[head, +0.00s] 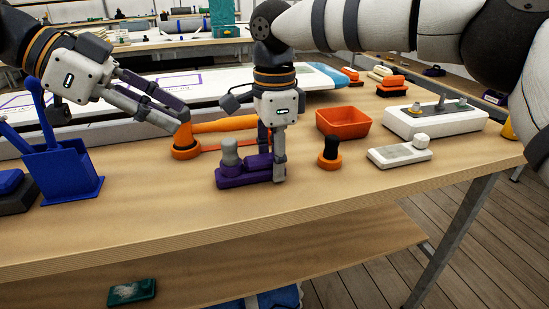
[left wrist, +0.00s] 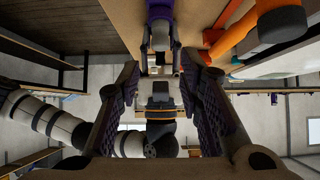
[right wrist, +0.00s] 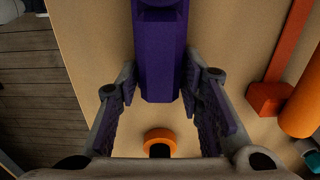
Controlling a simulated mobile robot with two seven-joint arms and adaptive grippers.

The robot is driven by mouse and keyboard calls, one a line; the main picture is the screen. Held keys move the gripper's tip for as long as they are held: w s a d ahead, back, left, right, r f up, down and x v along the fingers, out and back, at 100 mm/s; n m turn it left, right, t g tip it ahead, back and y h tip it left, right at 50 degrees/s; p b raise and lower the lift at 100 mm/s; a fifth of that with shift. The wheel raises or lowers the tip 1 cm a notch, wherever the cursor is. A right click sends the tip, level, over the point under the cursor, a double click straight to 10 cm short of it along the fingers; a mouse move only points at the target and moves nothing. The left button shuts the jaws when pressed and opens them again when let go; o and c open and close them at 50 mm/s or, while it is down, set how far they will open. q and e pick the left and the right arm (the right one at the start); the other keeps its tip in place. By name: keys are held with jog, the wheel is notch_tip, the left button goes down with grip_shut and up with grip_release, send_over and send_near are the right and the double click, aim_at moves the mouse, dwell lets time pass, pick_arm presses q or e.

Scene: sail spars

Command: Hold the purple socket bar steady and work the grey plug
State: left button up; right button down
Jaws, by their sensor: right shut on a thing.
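The purple socket bar (head: 232,176) lies on the wooden table; its near end also shows in the right wrist view (right wrist: 160,60). The grey plug (head: 229,152) stands upright at the bar's left end in the head view. It also shows in the left wrist view (left wrist: 160,36), beyond my left fingers. My right gripper (head: 279,170) points down and is shut on the bar's right end, with a finger on each side in the right wrist view (right wrist: 160,95). My left gripper (head: 183,115) is open and empty, above and left of the plug, not touching it.
An orange base with a black knob (head: 330,155) and a white block (head: 399,152) stand right of the bar. An orange handle-like piece (head: 222,124) lies behind. A blue holder (head: 62,172) is at left, an orange tray (head: 343,122) behind right. The table front is clear.

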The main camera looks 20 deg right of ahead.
pick_arm(q)
jog(key=shift+o, duration=0.4)
pick_arm(e)
jog(key=shift+f, duration=0.15)
pick_arm(q)
jog(key=m+t+y, duration=0.3)
jog(key=m+y, duration=0.6)
jog(key=m, duration=1.2)
send_near(227, 143)
jog(key=x, duration=0.4)
jog(key=shift+s+f, duration=0.35)
jog(key=shift+f, duration=0.15)
jog(key=shift+w+d+r+m+t, duration=0.15)
jog(key=shift+m+t, duration=0.25)
jog(key=shift+m, duration=0.3)
jog(key=shift+x, duration=2.4)
pick_arm(e)
jog(key=shift+f, duration=0.1)
pick_arm(q)
jog(key=shift+w, duration=0.1)
grip_shut()
jog(key=shift+r, duration=0.45)
pick_arm(e)
jog(key=shift+s, duration=0.1)
